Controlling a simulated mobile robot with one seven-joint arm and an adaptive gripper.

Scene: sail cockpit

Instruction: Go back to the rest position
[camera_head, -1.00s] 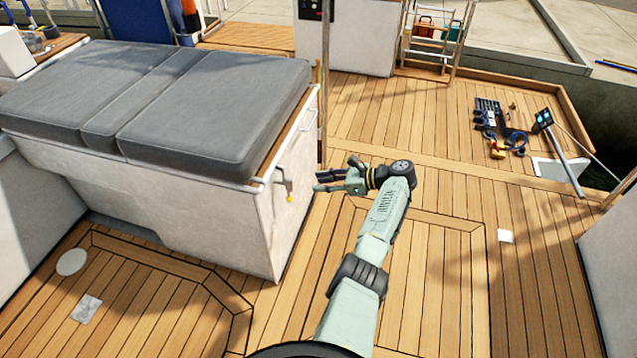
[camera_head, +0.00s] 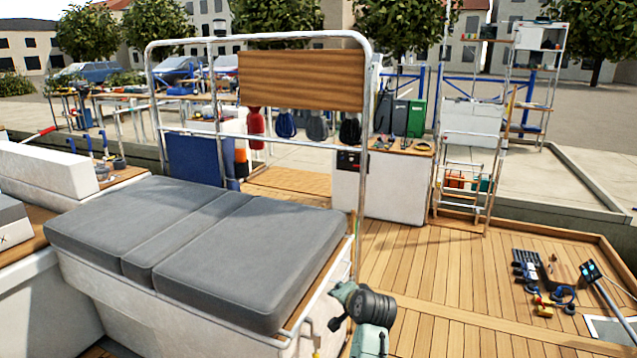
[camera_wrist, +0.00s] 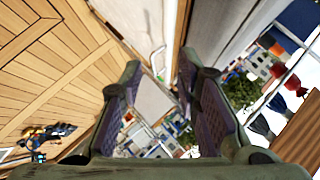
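My gripper (camera_wrist: 162,78) is open and empty in the wrist view, with its two dark-padded fingers apart and only background between them. In the head view, part of my arm's end (camera_head: 370,308) shows at the lower middle, beside the right end of the cushioned bench (camera_head: 120,293). The fingers are too small and partly cut off there to make out clearly. No object is held.
Grey cushions (camera_head: 190,242) top the bench, with a metal rail frame (camera_head: 366,130) behind it. The wooden deck (camera_head: 430,275) is mostly clear. Tools and a blue ring (camera_head: 565,296) lie at the right. A white cabinet (camera_head: 395,185) and ladder (camera_head: 478,160) stand behind.

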